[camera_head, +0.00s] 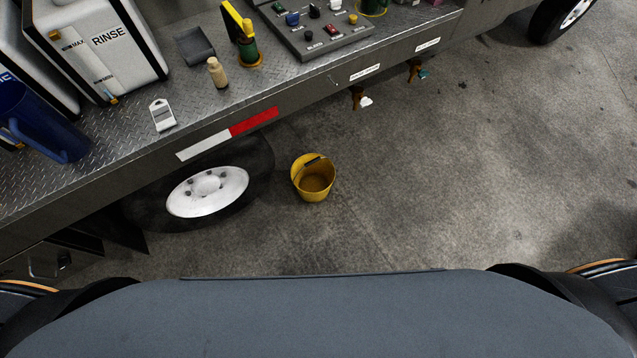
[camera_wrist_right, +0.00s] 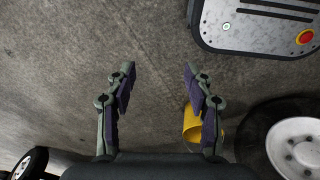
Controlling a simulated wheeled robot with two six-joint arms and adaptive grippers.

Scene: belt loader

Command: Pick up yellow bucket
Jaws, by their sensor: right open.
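A yellow bucket (camera_head: 313,181) stands upright on the concrete floor in the head view, just right of a wheel under the loader. Its top is open and a dark handle grip lies across the rim. In the right wrist view the bucket (camera_wrist_right: 191,125) shows beyond the right-hand finger, which hides part of it. My right gripper (camera_wrist_right: 159,72) is open and empty, with the bucket apart from it. My grippers do not show in the head view, and my left gripper is in neither view.
The loader's metal deck (camera_head: 120,165) overhangs the wheel (camera_head: 208,191) beside the bucket. On it are a RINSE container (camera_head: 100,45), a blue jug (camera_head: 45,120), a small bottle (camera_head: 217,73) and a control panel (camera_head: 312,30). The floor right of the bucket is clear.

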